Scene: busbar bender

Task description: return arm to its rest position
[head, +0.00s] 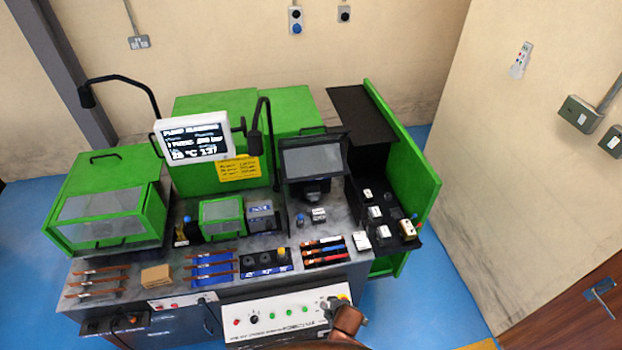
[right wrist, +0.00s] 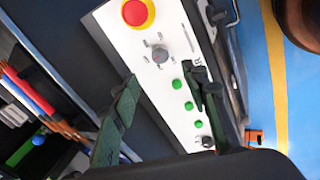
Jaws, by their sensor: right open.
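My right gripper (right wrist: 165,92) is open with nothing between its dark green fingers. In the right wrist view it is over the white control panel (right wrist: 175,75). In the head view, part of my right arm shows at the bottom, in front of the panel's right end; the fingers are too small to make out there. The panel also shows in the head view (head: 265,317), on the front of the bender bench (head: 235,285). My left arm and gripper are not in view.
The panel carries a red stop button (right wrist: 138,12), a grey knob (right wrist: 160,53) and several green buttons. Sleeved bars (head: 323,250) lie in a black rack on the bench. A monitor (head: 312,160) and green machine covers (head: 105,205) stand behind. Blue floor (head: 440,290) is clear at right.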

